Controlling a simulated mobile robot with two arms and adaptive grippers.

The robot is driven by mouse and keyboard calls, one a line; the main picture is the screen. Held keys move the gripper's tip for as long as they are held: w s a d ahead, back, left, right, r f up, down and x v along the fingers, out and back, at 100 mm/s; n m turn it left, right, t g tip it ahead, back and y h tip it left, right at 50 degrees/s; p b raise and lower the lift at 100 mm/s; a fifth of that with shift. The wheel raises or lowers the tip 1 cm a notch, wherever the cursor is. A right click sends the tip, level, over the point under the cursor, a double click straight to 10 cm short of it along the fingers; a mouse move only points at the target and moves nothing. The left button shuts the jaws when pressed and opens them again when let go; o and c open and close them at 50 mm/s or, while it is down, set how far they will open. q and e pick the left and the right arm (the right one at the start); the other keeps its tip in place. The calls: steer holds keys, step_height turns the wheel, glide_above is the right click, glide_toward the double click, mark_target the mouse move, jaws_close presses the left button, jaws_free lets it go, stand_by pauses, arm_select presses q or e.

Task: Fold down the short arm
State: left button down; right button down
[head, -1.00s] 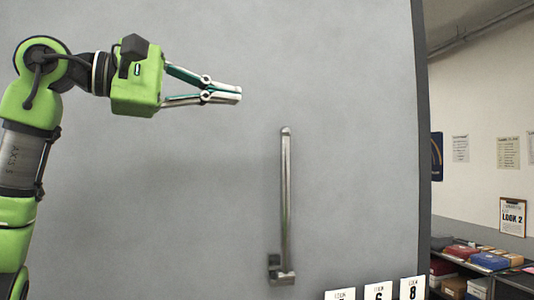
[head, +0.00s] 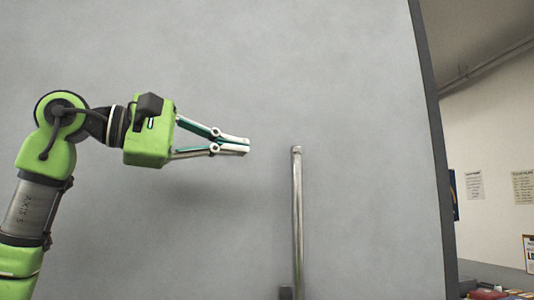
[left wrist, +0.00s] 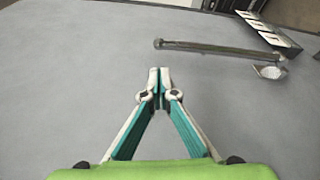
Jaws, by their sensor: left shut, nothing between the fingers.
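The short arm (head: 297,215) is a metal bar standing upright against the grey panel (head: 350,80) in the head view. Its top end is free, and its lower end runs out at the bottom of the picture. My left gripper (head: 248,147) is shut and empty, to the left of the bar's top end and about level with it, with a gap between. In the left wrist view the bar (left wrist: 220,48) lies across the upper right, beyond the shut fingertips (left wrist: 159,72), with its hinge bracket (left wrist: 270,71) at the right. My right gripper is not in view.
White numbered cards (left wrist: 265,30) show near the bar's bracket end in the left wrist view. Right of the panel's edge, a wall with pinned sheets (head: 474,185) and a shelf with folded items (head: 500,292) show. The panel around the gripper is clear.

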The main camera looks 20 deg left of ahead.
mark_target(281, 156)
arm_select(q)
steer(key=p+x, duration=0.3)
steer(key=x, duration=0.6)
steer(key=shift+w+f, duration=0.1)
steer(key=shift+w, duration=0.1)
steer(key=shift+w+d+f, duration=0.1)
steer(key=shift+w+f, duration=0.05)
steer(key=shift+w, duration=0.15)
steer(key=shift+s, duration=0.1)
